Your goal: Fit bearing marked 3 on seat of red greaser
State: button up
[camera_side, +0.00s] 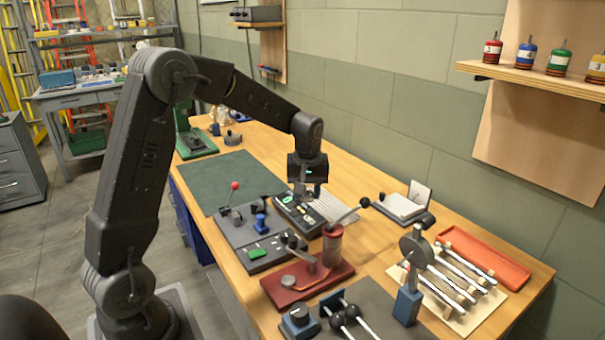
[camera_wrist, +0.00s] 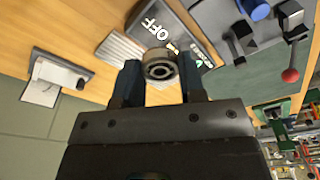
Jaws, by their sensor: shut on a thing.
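My gripper (camera_side: 307,190) is shut on a small metal bearing (camera_wrist: 160,67), which shows between the two fingers in the wrist view with its ring face toward the camera. No mark on the bearing can be read. In the side view the gripper hangs over the black panel behind the red greaser, and the bearing is too small to make out clearly. The red greaser (camera_side: 332,245) stands on a dark red base, with an upright cylinder and a black-knobbed lever. A round grey disc (camera_side: 289,282) lies at the base's left end. The greaser is not seen in the wrist view.
A black panel marked OFF (camera_wrist: 165,42) lies below the gripper. A grey fixture with a red-knobbed lever (camera_side: 235,186) stands left of it. A blue-based stand (camera_side: 408,305) and a rack of metal rods (camera_side: 440,285) are right of the greaser. The green mat (camera_side: 228,180) is mostly clear.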

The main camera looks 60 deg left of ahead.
jog(key=s+d+m, duration=0.1)
jog(key=s+d, duration=0.4)
jog(key=d, duration=0.2)
jog(key=m, duration=0.2)
send_over(289, 279)
notch_tip(289, 279, down, 2)
jog(key=shift+s+d+f, duration=0.1)
jog(key=shift+s+f, duration=0.05)
jog(key=shift+f, duration=0.1)
jog(key=shift+s+f, duration=0.1)
jog(key=shift+f, duration=3.25)
jog(key=o, duration=1)
jog(key=r, duration=0.4)
jog(key=d+r, duration=0.1)
jog(key=r, duration=0.4)
jog(key=s+r, duration=0.1)
jog(key=r, duration=0.3)
jog(key=shift+s+d+r, duration=0.1)
jog(key=shift+d+r, duration=0.05)
jog(key=shift+r, duration=0.2)
